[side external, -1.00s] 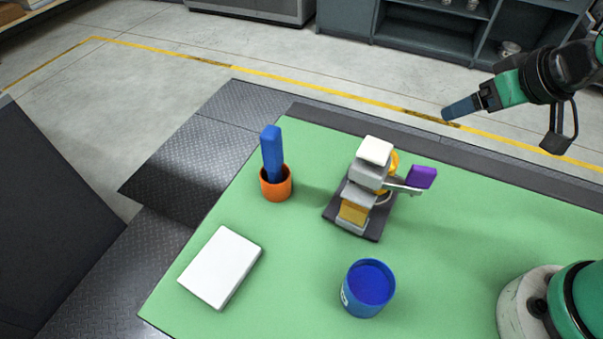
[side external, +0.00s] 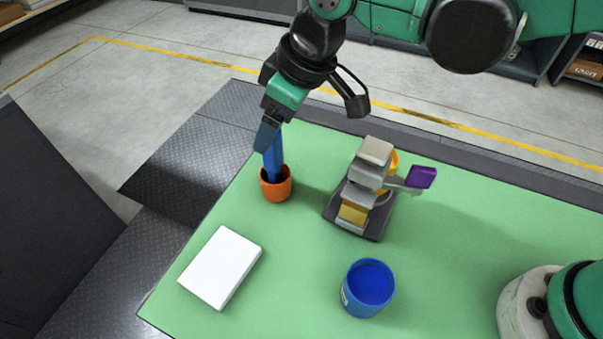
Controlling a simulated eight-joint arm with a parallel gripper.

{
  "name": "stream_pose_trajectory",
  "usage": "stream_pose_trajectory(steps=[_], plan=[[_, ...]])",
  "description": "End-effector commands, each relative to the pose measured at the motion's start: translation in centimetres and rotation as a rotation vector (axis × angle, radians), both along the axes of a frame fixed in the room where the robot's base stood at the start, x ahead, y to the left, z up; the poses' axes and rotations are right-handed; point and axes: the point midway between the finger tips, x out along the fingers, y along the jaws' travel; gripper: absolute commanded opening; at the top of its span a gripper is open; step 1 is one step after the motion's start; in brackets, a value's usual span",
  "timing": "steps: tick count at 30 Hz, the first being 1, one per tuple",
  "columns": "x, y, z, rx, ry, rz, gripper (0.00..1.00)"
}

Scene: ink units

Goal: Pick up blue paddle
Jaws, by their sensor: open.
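The blue paddle (side external: 274,166) stands upright in a small orange cup (side external: 277,188) at the back left of the green table. My gripper (side external: 266,140) is open and points down at the upper part of the paddle. Its fingers cover the paddle's top in this view. I cannot tell whether the fingers are around the paddle or in front of it, or whether they touch it.
A grey and white machine (side external: 362,190) with a purple handle (side external: 421,177) stands right of the cup. A blue ink tin (side external: 369,288) is at the front. A white block (side external: 221,266) lies at the left. The green table (side external: 300,250) is clear between them.

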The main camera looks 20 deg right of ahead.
Motion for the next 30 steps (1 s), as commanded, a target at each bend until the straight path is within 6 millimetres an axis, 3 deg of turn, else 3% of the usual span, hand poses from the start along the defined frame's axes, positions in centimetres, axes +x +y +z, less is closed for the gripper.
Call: stream_pose_trajectory(steps=[10,21,22,27,30], plan=[[1.1,1.1,-3.9,0.001,-0.001,-0.003,0.74],[1.3,1.3,-4.6,0.001,0.000,-0.004,0.74],[1.3,1.3,-4.6,0.001,0.000,-0.004,0.71],[1.3,1.3,-4.6,0.001,0.000,-0.004,0.23],[1.3,1.3,-4.6,0.001,0.000,-0.004,0.00]])
